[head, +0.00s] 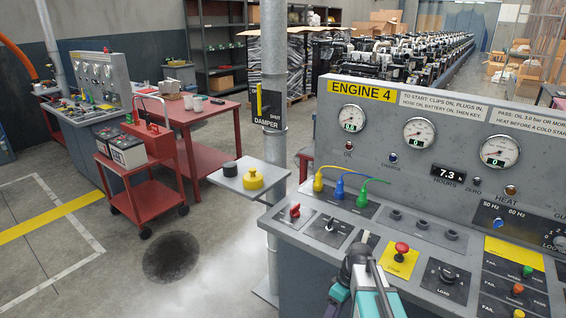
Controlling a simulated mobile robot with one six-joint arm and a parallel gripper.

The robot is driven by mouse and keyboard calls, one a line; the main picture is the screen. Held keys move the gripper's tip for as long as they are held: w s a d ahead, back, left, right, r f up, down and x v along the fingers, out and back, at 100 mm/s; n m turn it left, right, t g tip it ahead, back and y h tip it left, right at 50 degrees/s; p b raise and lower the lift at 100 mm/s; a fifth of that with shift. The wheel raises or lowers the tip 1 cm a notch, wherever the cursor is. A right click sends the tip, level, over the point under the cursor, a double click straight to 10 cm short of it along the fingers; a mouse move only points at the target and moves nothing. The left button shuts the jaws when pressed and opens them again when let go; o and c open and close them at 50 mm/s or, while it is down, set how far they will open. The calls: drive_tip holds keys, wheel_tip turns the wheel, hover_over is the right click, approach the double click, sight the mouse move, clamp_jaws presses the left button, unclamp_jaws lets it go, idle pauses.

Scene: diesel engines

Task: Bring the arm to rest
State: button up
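My gripper (357,262) shows at the bottom of the head view, in front of the grey Engine 4 control panel (400,100). It is a dark grey and teal shape, cut off by the lower picture edge. Its fingertips cannot be made out, nor whether it holds anything. It appears close to the panel's sloped desk, near the red stop button (402,248) and the load knob (447,276). I cannot tell whether it touches the desk.
Yellow, blue and green plugs (340,189) stand on the desk. A steel post (273,120) carries the damper lever and a small shelf (235,183) with a yellow knobbed piece. A red trolley (140,195) stands at left. Pale haze lies over the floor beside a dark patch (171,257).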

drive_tip(key=s+d+f+m+g+h+b, duration=0.2)
drive_tip(key=s+f+m, duration=0.8)
drive_tip(key=s+f, duration=1.6)
wheel_tip(320, 180, down, 2)
drive_tip(key=shift+s+d+f+h+b, duration=0.15)
drive_tip(key=shift+s+h+b, duration=0.1)
drive_tip(key=shift+h+b, duration=0.8)
idle(0.5)
